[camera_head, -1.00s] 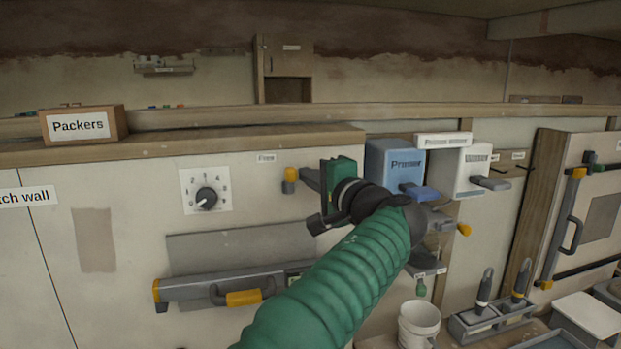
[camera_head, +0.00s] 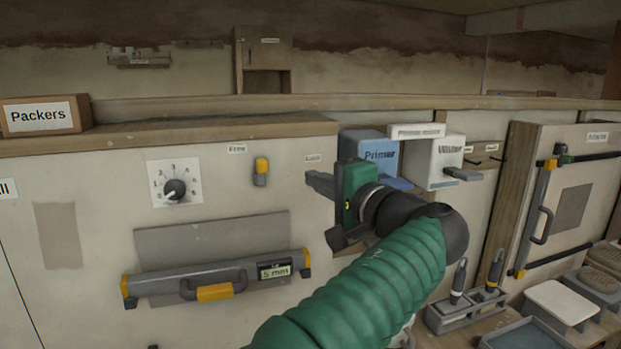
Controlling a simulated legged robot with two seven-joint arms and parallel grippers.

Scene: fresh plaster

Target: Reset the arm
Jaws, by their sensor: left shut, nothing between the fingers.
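My left arm, in a green ribbed sleeve, comes up from the bottom of the head view. My left gripper (camera_head: 325,212) is at its end, with a green body and dark fingers pointing left toward the pale wall panel. It is shut and holds nothing. It is to the right of a small yellow-and-grey switch (camera_head: 261,172) and apart from it. My right gripper is not in view.
A dial (camera_head: 174,189) and a grey bar with a yellow handle and a display (camera_head: 217,281) are on the panel at left. The Primer box (camera_head: 372,155) and a white dispenser (camera_head: 446,160) are behind my gripper. A Packers box (camera_head: 42,117) stands on the ledge.

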